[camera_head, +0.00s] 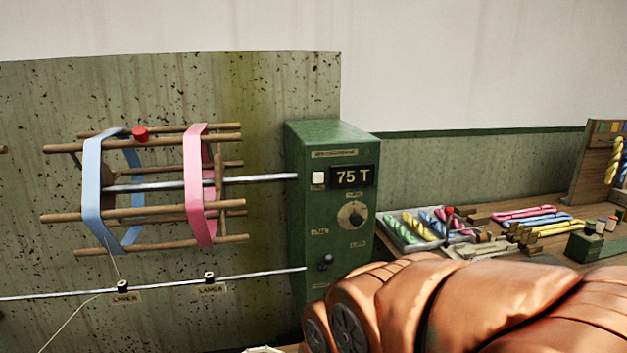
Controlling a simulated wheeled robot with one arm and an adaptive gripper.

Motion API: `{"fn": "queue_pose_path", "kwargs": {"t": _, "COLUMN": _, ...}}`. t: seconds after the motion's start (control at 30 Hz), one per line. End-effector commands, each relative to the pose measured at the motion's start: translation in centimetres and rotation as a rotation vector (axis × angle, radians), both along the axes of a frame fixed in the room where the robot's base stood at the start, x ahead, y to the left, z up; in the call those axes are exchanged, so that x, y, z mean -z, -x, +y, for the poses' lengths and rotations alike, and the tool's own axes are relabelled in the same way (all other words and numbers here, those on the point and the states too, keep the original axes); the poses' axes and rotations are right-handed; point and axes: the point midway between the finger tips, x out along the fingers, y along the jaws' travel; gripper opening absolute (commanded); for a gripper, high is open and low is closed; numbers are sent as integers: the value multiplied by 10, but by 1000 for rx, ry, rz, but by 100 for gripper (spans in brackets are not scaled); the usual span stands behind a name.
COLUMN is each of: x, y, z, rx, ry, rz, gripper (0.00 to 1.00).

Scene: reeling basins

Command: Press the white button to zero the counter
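The white button (318,178) is a small square on the front of a green counter box (330,138). It sits just left of the dark display (352,177), which reads "75 T". A round dial (352,215) and a dark knob or lever (325,262) are lower on the same face. Nothing covers the button. A large orange-brown padded part of my arm fills the lower right, in front of the table. My gripper's fingers cannot be made out.
A wooden reel with a blue band (92,190) and a pink band (194,185) stands left of the box on a metal shaft. A metal rod (60,293) runs below it. At right, a table holds a tray (400,240) of coloured skeins and loose yarn bundles (530,215).

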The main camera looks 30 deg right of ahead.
Motion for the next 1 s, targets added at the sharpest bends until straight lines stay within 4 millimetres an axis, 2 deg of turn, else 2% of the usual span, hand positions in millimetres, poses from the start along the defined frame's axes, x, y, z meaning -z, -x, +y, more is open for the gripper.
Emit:
{"fn": "queue_pose_path", "kwargs": {"t": 0.07, "x": 0, "y": 0, "z": 0, "rx": 0, "ry": 0, "rz": 0, "gripper": 45}}
{"fn": "queue_pose_path", "kwargs": {"t": 0.5, "x": 0, "y": 0, "z": 0, "rx": 0, "ry": 0, "rz": 0, "gripper": 0}}
{"fn": "queue_pose_path", "kwargs": {"t": 1.0, "x": 0, "y": 0, "z": 0, "rx": 0, "ry": 0, "rz": 0, "gripper": 0}}
